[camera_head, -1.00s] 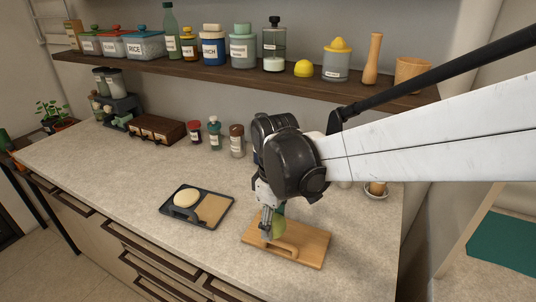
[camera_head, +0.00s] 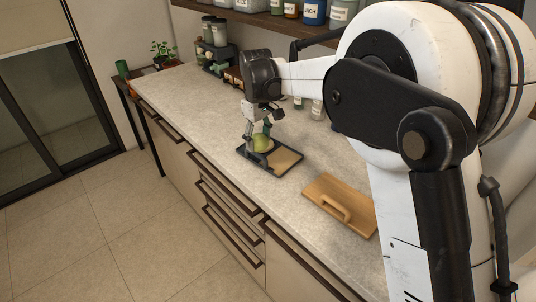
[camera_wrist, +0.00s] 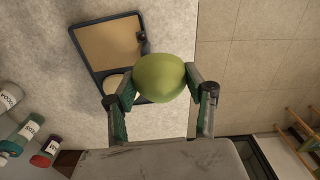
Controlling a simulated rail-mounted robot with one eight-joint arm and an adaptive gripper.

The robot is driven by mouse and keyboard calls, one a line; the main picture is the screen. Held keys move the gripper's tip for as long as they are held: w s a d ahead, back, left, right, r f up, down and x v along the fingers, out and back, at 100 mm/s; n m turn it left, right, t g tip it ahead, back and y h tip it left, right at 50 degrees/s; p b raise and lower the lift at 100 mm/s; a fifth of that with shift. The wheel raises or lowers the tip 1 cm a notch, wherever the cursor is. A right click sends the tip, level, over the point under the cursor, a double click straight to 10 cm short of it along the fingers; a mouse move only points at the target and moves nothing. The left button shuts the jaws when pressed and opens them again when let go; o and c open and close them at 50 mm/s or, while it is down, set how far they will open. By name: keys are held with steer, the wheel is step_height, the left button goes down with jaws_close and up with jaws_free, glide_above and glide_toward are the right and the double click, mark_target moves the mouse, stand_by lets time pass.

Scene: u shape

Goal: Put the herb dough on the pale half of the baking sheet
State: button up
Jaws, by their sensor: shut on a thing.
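The herb dough (camera_head: 261,143) is a green ball, and it also shows in the wrist view (camera_wrist: 160,77). My gripper (camera_head: 258,133) is shut on it, one finger on each side. The dough is over the dark end of the baking sheet (camera_head: 287,172); I cannot tell its height above it. The sheet's tan, pale half (camera_head: 285,159) is bare, to the right of the dough in the head view and at the upper left in the wrist view (camera_wrist: 108,45). A cream dough (camera_wrist: 115,83) lies on the dark half, partly hidden by my left finger.
A wooden board (camera_head: 358,212) with a raised handle lies on the counter right of the sheet. Spice jars (camera_wrist: 30,130) and a dark rack (camera_head: 217,58) stand towards the wall. The counter's front edge is close to the sheet.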

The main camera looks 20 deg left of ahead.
steer(key=shift+w+a+f, duration=0.1)
steer(key=shift+a+f, duration=0.05)
steer(key=shift+a, duration=0.2)
steer(key=shift+w+d+f, duration=0.1)
steer(key=shift+w+f, duration=0.1)
steer(key=shift+w, duration=0.1)
steer(key=p, duration=0.2)
glide_above(283, 158)
step_height(283, 158, down, 6)
steer(key=shift+f, duration=2.25)
steer(key=shift+w+f, duration=0.1)
steer(key=shift+f, duration=0.15)
steer(key=o, duration=1.2)
steer(key=shift+r, duration=0.1)
